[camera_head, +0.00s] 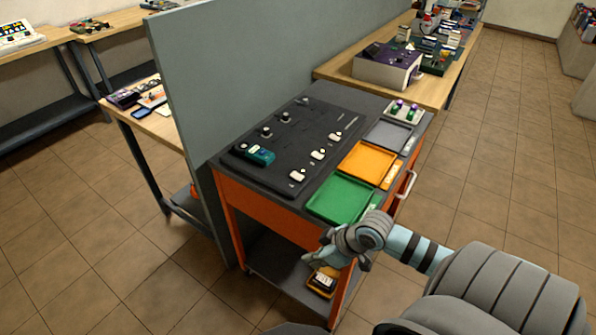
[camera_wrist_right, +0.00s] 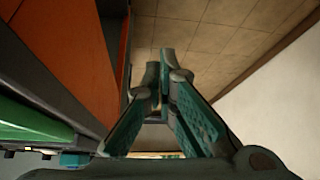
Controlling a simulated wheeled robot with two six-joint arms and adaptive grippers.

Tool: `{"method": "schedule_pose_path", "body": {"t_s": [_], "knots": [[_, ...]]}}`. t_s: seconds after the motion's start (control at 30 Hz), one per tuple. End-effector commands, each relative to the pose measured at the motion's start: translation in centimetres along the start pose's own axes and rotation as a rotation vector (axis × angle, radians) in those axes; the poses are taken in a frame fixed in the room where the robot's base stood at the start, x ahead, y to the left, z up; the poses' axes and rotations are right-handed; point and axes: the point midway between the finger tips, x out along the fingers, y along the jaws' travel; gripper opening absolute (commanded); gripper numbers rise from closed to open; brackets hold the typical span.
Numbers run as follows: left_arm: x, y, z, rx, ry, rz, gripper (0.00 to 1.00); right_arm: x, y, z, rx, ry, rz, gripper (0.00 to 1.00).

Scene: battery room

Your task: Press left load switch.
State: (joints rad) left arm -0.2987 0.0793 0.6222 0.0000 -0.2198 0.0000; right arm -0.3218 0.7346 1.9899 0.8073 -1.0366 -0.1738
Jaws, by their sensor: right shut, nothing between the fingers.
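A dark panel (camera_head: 310,140) lies on top of an orange cart. It carries a row of white switch-like blocks, with a near one (camera_head: 297,175), a middle one (camera_head: 318,155) and a far one (camera_head: 335,138). Several round dark knobs (camera_head: 266,131) sit along its other side. I cannot tell by labels which part is the left load switch. My right gripper (camera_head: 326,254) is beside the cart's near corner, below the green tray, apart from the panel. In the right wrist view its fingers (camera_wrist_right: 164,62) are shut and empty. My left gripper is not in view.
A green-teal block (camera_head: 257,154) sits on the panel's near end. Green (camera_head: 342,199), orange (camera_head: 367,162) and grey (camera_head: 389,135) trays line the cart's right side. A tall grey partition (camera_head: 215,80) stands behind. The floor right of the cart is clear.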

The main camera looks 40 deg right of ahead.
Motion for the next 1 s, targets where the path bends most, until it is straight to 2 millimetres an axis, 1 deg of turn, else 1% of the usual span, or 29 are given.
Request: {"method": "schedule_pose_path", "body": {"t_s": [0.03, 0.07, 0.1, 0.17, 0.2, 0.27, 0.3, 0.4, 0.5, 0.57, 0.63, 0.87, 1.0], "knots": [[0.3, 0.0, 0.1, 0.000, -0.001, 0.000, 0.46, -1.1, 1.5, -1.6, -0.035, 0.024, -0.013, 0.00], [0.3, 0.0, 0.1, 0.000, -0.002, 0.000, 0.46, -1.9, 2.6, -2.7, -0.042, 0.045, -0.021, 0.00], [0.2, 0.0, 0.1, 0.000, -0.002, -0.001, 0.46, -2.8, 4.1, -4.0, -0.039, 0.072, -0.024, 0.00], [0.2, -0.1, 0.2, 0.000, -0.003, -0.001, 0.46, -4.2, 6.6, -6.0, -0.025, 0.117, -0.016, 0.00], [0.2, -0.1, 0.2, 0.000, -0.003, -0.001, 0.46, -5.3, 8.2, -7.3, -0.014, 0.147, -0.005, 0.00], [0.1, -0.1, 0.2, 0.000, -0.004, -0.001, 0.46, -6.9, 10.6, -9.2, 0.005, 0.194, 0.016, 0.00], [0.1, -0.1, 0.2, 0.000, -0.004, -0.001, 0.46, -8.0, 12.1, -10.4, 0.018, 0.224, 0.032, 0.00], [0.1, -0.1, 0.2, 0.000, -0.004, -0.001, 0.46, -10.9, 15.3, -13.1, 0.048, 0.294, 0.073, 0.00], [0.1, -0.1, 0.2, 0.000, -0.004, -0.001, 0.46, -13.0, 17.4, -14.9, 0.071, 0.347, 0.102, 0.00], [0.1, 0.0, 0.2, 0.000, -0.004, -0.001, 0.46, -13.6, 18.0, -15.4, 0.078, 0.362, 0.112, 0.00], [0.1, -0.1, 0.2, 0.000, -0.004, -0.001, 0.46, -13.8, 18.1, -15.6, 0.080, 0.368, 0.114, 0.00], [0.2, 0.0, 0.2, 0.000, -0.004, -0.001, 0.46, -13.7, 18.1, -15.6, 0.081, 0.367, 0.112, 0.00], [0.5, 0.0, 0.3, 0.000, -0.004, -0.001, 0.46, -13.0, 18.2, -15.7, 0.083, 0.373, 0.112, 0.00]]}}
